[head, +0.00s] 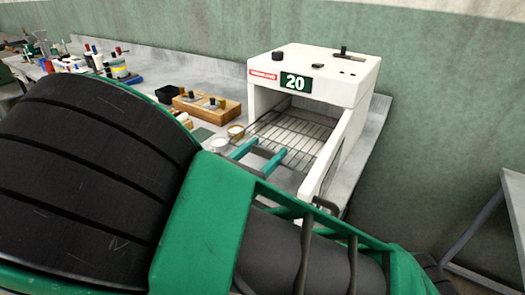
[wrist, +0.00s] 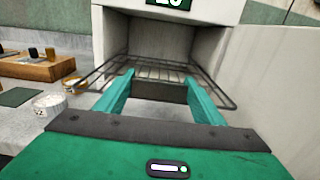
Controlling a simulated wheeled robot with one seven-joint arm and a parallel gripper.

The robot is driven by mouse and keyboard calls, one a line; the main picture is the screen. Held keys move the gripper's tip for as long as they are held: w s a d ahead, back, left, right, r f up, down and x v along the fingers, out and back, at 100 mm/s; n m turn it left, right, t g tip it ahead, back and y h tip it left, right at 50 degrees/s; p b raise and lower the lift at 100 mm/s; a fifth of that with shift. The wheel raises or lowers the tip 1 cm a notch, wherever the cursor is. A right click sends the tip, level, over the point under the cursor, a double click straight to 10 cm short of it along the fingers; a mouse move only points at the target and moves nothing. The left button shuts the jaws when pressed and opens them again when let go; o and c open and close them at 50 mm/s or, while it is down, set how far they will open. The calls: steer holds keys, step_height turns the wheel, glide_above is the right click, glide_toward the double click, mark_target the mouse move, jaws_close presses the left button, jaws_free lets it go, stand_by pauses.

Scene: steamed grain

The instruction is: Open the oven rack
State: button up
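The white oven (head: 318,75) with a "20" label stands on the counter, its front open. Its wire rack (head: 296,138) shows inside and its front part reaches out of the opening; it also shows in the wrist view (wrist: 158,72). My gripper (head: 262,155) is in front of the oven at the rack's front. I cannot tell whether the fingers touch the rack. My arm hides the counter's front.
A wooden block with knobs (head: 206,107) and a black box (head: 168,93) sit left of the oven. Small round dishes (head: 235,131) lie close to the left of my gripper. Several bottles stand farther left.

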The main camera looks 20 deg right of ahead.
steer(key=o, duration=0.4)
steer(key=shift+w+a, duration=0.15)
steer(key=v, duration=1)
steer(key=shift+s+a, duration=0.2)
steer(key=shift+s, duration=0.1)
steer(key=shift+d, duration=0.15)
